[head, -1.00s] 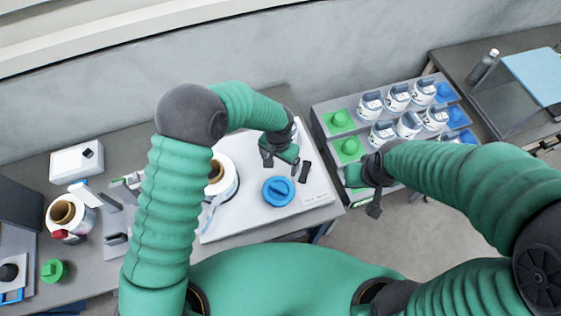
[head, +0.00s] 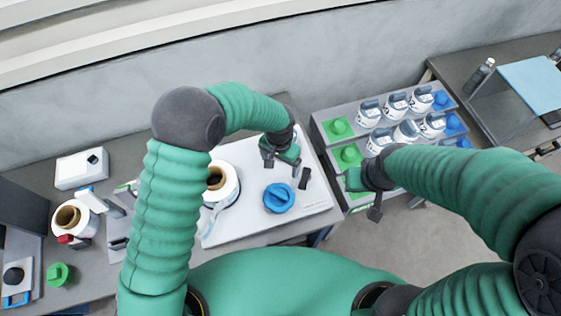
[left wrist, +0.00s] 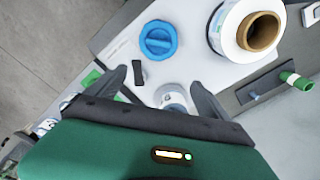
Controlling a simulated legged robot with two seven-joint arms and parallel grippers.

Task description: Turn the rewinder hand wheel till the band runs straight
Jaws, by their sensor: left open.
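The blue hand wheel (head: 278,198), with a raised grip bar across its top, sits on the white base plate (head: 318,203). It also shows in the left wrist view (left wrist: 158,39). A white reel with a brown core (head: 219,184) stands left of it, with a pale band (head: 216,219) at its front edge. My left gripper (head: 281,163) is open and empty, behind the wheel and apart from it. In the left wrist view a round pale part (left wrist: 172,97) shows between its fingers, partly hidden by my gripper. My right gripper (head: 363,195) hangs off the plate's right side.
A small dark block (head: 304,178) lies right of the wheel. A stepped rack (head: 320,118) with green and blue knobs and white cups stands at right. At left are another reel (head: 70,219), a green knob (head: 58,274) and a white box (head: 82,168).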

